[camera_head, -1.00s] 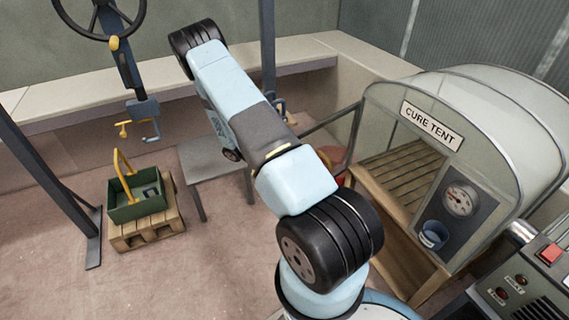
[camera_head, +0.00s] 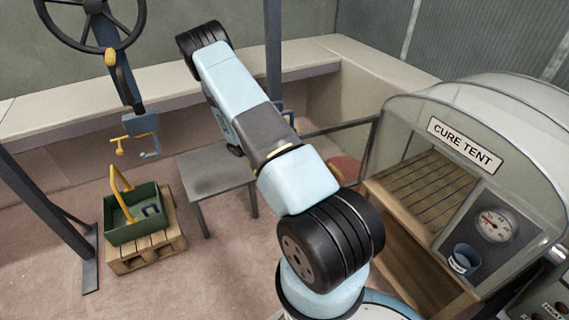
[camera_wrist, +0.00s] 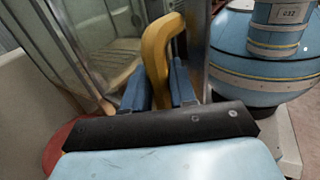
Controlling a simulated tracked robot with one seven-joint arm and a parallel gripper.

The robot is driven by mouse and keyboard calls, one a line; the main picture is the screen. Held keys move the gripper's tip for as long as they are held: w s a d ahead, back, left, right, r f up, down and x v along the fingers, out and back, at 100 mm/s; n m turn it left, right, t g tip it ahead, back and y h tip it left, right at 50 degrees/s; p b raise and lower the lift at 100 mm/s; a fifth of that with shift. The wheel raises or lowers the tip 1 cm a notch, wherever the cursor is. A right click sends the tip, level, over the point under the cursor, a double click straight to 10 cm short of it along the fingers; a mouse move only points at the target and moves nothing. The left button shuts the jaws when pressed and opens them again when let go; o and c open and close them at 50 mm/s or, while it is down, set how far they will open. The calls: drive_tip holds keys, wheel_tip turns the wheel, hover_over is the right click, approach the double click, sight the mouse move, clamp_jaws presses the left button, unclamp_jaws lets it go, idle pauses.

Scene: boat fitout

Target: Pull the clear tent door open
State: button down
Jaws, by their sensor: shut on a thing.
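The cure tent (camera_head: 500,110) stands at the right in the head view, a clear rounded cover with a sign on its front. Its clear door (camera_head: 352,143), with a thin dark frame, stands out to the left of the tent front, partly behind my arm. A gap into the tent shows beside it. In the wrist view, my gripper (camera_wrist: 160,88) has its blue fingers shut on a thick yellow handle (camera_wrist: 155,50). The handle's lower part is hidden between the fingers.
Wooden slats (camera_head: 425,195) lie inside the tent. A gauge (camera_head: 494,224) and blue cup (camera_head: 462,259) are on its front. A grey table (camera_head: 215,175) stands behind my arm. A green crate (camera_head: 135,225) sits on a pallet (camera_head: 150,258) at left. Pinkish floor between them is clear.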

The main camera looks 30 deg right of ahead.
drive_tip(key=shift+d, duration=0.1)
drive_tip(key=c, duration=1.1)
unclamp_jaws()
drive_tip(key=shift+o, duration=0.2)
drive_tip(key=v, duration=1.4)
